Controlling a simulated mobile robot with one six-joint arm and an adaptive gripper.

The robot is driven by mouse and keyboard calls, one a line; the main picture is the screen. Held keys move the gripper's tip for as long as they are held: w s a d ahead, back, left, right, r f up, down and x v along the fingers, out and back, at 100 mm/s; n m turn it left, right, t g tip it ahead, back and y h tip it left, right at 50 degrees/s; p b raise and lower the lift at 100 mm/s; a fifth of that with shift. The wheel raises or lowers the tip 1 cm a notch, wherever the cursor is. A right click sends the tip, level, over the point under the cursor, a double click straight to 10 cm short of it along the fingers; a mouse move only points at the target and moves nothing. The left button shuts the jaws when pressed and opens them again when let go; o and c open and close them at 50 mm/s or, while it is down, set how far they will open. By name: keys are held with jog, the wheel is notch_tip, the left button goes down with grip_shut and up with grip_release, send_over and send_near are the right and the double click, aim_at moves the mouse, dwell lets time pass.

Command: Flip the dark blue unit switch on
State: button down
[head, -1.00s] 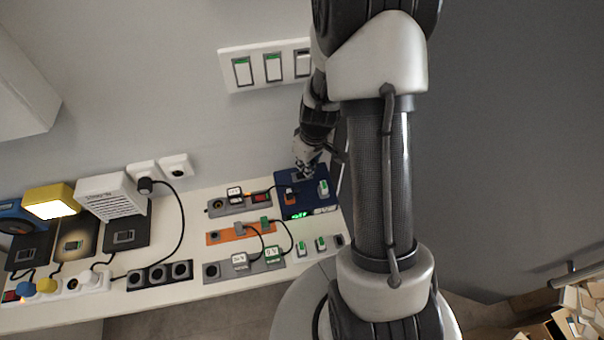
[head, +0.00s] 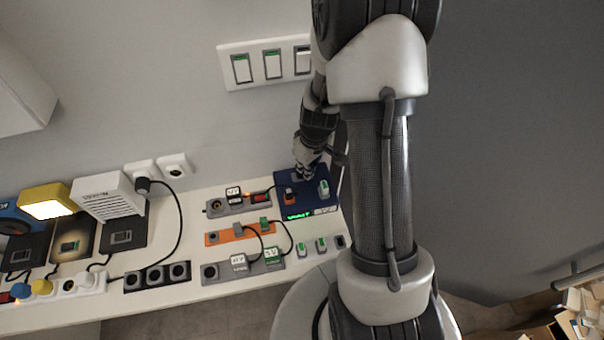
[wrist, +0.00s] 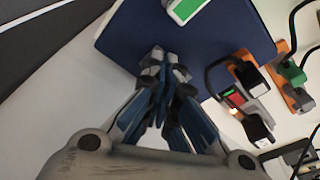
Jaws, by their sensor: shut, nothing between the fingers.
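The dark blue unit (head: 308,206) sits at the right end of the white counter, below the wall. A white and green rocker (head: 323,187) is on its right part; a white and green rocker (wrist: 186,10) also shows at the top edge of the wrist view. A lit green display, too small to read surely, is on its front. My gripper (head: 303,174) is at the unit's back edge, left of the rocker. In the wrist view my gripper (wrist: 165,62) is shut and empty, its tips over the blue face (wrist: 215,35). Contact is unclear; the fingers hide part of the face.
Left of the unit are a grey strip (head: 218,208), an orange strip (head: 227,236) and several small plugs with black cables. A wall switch panel (head: 256,67) is above. A yellow lamp (head: 46,200) and white box (head: 104,196) stand at left.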

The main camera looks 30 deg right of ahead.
jog(key=shift+r, duration=0.15)
jog(key=shift+r+p, duration=2.35)
jog(key=shift+r, duration=1)
